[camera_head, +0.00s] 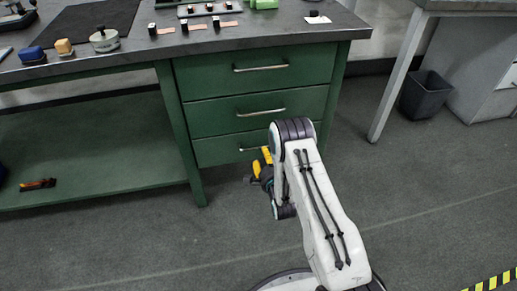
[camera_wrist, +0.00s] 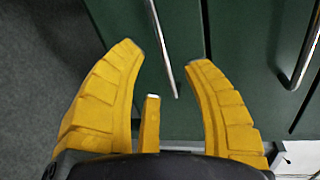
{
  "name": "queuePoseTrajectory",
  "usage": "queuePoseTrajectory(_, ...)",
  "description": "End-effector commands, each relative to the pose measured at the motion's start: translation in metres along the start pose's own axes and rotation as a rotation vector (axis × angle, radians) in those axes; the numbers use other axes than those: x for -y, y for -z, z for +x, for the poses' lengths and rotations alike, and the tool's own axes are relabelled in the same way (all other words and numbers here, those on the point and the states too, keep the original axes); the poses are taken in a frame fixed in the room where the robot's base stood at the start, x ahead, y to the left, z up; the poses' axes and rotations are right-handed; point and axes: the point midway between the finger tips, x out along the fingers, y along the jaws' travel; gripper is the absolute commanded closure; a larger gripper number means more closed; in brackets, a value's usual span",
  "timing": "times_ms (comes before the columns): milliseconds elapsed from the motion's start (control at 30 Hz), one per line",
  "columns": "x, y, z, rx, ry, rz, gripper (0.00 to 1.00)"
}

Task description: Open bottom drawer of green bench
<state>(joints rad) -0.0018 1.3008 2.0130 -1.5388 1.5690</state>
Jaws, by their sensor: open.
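The green bench (camera_head: 184,120) has three stacked drawers, all looking shut. The bottom drawer (camera_head: 217,150) has a thin metal handle (camera_head: 246,150), partly hidden behind my gripper in the head view. My gripper (camera_head: 261,161) is close in front of this drawer's right half. In the wrist view, my gripper (camera_wrist: 166,56) has its yellow fingers spread open. A metal handle bar (camera_wrist: 162,45) shows between the fingertips, with its end over the green drawer front. I cannot tell whether the fingers touch it. Nothing is gripped.
The middle drawer handle (camera_head: 261,113) and top drawer handle (camera_head: 261,68) are above. Small items lie on the grey benchtop (camera_head: 235,38). A black bin (camera_head: 425,95) stands right, beside a grey table leg (camera_head: 393,85). The floor in front of the drawers is clear around my arm.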

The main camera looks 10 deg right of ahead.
Motion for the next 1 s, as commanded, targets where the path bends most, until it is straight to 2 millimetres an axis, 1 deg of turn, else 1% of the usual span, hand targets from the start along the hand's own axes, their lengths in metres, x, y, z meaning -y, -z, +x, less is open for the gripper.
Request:
queuePoseTrajectory(300, -0.002, 0.0, 0.038, 0.0, 0.004, 0.002, 0.55)
queuePoseTrajectory(500, -0.002, 0.0, 0.058, 0.0, 0.002, 0.001, 0.55)
queuePoseTrajectory(700, -0.001, 0.0, 0.067, 0.0, 0.001, 0.001, 0.55)
queuePoseTrajectory(1000, 0.0, 0.0, 0.068, 0.0, 0.0, 0.001, 0.55)
